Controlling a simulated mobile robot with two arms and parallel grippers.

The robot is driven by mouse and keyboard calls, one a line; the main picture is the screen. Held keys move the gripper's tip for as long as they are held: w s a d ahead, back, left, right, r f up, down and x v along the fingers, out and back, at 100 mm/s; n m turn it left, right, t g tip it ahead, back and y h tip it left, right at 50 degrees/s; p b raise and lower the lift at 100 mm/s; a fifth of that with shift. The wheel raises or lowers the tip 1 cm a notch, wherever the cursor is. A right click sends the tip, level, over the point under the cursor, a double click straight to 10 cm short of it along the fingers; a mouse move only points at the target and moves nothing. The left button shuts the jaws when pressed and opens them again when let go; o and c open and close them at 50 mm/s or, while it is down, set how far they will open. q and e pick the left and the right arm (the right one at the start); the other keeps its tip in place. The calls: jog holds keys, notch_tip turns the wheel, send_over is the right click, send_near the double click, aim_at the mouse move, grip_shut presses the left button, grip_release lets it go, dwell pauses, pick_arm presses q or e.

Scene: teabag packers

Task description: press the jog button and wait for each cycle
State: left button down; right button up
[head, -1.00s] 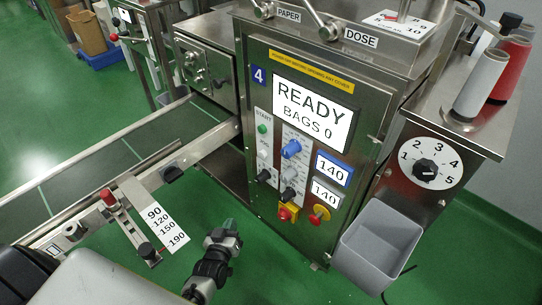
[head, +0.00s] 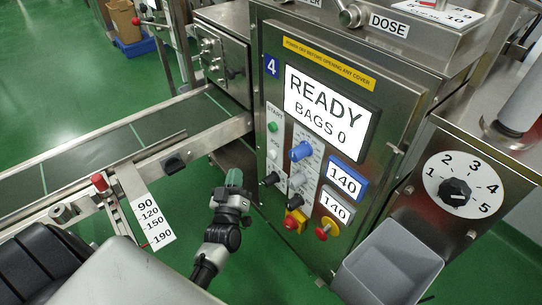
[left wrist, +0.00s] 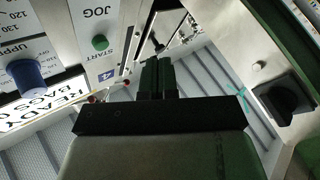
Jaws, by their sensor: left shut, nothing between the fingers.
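The packer's front panel shows a lit screen (head: 331,113) reading READY, BAGS 0. On its left column are a green START button (head: 272,127) and, below it, the pale jog button (head: 273,153). My left gripper (head: 234,180) is shut and empty, in front of the panel's lower left, apart from the buttons. The green START button (left wrist: 101,42) and the JOG label (left wrist: 95,13) show there; the jog button itself is out of that view. My right gripper is out of view.
A blue knob (head: 301,151), a red button (head: 294,221) and a red knob on yellow (head: 328,229) sit near the jog button. A grey bin (head: 392,262) hangs at the lower right. A conveyor (head: 90,155) runs along the left.

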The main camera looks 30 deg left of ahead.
aim_at(272, 155)
pick_arm(q)
jog(key=w+d+b, duration=0.2)
jog(key=w+d, duration=0.1)
jog(key=w, duration=0.4)
jog(key=shift+w, duration=0.35)
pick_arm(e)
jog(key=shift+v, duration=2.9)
pick_arm(q)
jog(key=shift+w+d, duration=0.1)
jog(key=shift+d, duration=0.05)
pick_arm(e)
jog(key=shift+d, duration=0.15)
pick_arm(q)
jog(key=shift+w+d, duration=0.1)
jog(key=shift+w, duration=0.2)
